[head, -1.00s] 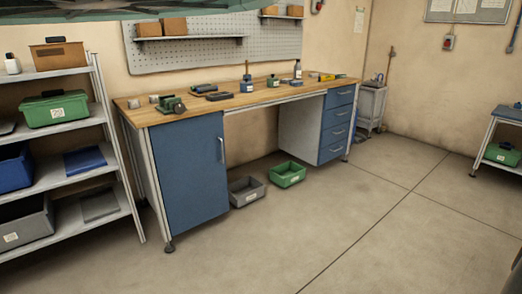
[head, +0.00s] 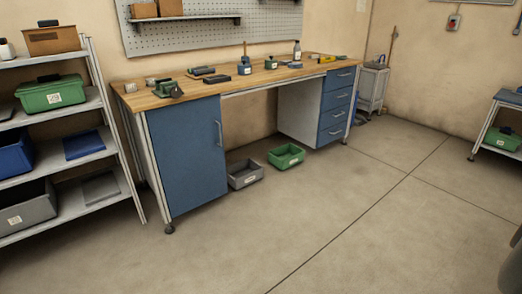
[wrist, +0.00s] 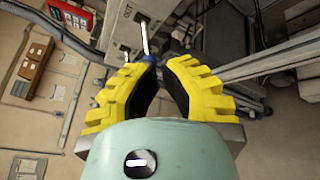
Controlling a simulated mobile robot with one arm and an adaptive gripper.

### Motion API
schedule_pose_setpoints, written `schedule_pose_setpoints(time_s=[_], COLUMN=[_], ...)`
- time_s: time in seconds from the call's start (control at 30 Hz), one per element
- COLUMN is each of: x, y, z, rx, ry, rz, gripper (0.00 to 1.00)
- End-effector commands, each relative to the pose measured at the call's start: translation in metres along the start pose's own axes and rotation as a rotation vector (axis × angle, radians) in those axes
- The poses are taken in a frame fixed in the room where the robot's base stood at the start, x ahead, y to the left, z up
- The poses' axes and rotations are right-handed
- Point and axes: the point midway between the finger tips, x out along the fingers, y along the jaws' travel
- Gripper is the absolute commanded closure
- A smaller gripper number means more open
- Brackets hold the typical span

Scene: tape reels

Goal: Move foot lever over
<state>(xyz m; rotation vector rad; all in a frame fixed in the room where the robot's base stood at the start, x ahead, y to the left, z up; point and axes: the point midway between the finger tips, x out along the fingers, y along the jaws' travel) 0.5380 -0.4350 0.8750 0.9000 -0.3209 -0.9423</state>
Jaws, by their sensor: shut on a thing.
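My gripper (wrist: 151,72) shows in the wrist view with two thick yellow ribbed fingers. Their tips come together at the top, with a dark gap between the fingers lower down. I cannot tell whether this is the foot lever, and I can identify no other foot lever. My gripper is out of the head view.
A wooden-topped workbench (head: 195,96) with small parts stands along the wall. Grey (head: 245,175) and green (head: 286,157) bins lie on the floor under it. A loaded shelf rack (head: 104,130) is at left, a small table (head: 507,98) at right. The floor between is clear.

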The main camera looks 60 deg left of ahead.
Motion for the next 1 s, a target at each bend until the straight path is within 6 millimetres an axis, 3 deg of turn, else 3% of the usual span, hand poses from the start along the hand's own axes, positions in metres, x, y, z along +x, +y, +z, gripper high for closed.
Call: schedule_pose_setpoints(time_s=[0.3, 0.5, 1.0], x=[-0.038, -0.054, -0.061], y=[0.007, 0.009, 0.010], z=[0.006, 0.010, 0.011], rx=[-0.002, -0.001, 0.003], ry=[0.007, 0.000, 0.000], rz=[-0.002, -0.001, -0.001], gripper=[1.00, 1.00, 1.00])
